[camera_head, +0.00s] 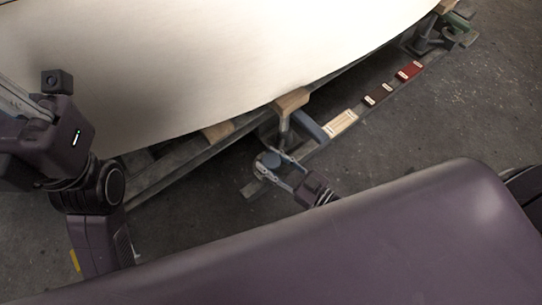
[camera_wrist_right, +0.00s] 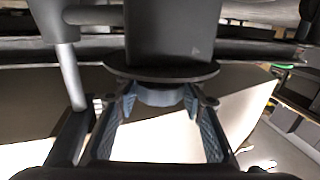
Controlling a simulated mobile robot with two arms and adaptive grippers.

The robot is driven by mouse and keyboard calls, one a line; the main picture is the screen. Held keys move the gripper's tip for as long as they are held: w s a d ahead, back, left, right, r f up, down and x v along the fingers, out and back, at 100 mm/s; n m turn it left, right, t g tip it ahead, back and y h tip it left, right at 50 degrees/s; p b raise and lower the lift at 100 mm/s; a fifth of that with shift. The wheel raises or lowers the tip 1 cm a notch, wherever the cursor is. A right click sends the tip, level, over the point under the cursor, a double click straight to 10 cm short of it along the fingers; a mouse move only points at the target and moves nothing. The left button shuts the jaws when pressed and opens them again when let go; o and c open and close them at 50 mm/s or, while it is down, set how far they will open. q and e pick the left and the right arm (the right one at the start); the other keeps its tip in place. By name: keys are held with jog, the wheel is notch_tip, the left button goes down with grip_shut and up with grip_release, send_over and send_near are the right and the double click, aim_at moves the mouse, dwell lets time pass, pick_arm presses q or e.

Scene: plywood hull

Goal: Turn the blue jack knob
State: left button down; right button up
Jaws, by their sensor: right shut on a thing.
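The blue jack knob (camera_head: 267,160) is a small round blue-grey piece at the low jack stand beside the hull. My right gripper (camera_head: 273,166) reaches it from the lower right and is shut on it. In the right wrist view, the knob (camera_wrist_right: 160,95) sits between the two fingertips, just beneath a dark round flange (camera_wrist_right: 160,73). The fingers touch its two sides. My left arm is at the left edge of the head view. Part of the left gripper (camera_head: 18,100) shows there, but its fingertips are cut off.
The large pale hull (camera_head: 220,60) hangs over the upper left. Wooden pads (camera_head: 291,99) support its edge. Along a low rail lie a pale wooden block (camera_head: 340,123), dark pieces (camera_head: 377,94) and a red box (camera_head: 409,71). Bare concrete floor (camera_head: 470,110) is free at right.

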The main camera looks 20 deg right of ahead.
dwell(0.3)
jog(key=o, duration=1.2)
jog(key=v, duration=1.2)
jog(key=shift+s+a, duration=0.1)
jog(key=shift+s, duration=0.05)
jog(key=shift+f, duration=0.1)
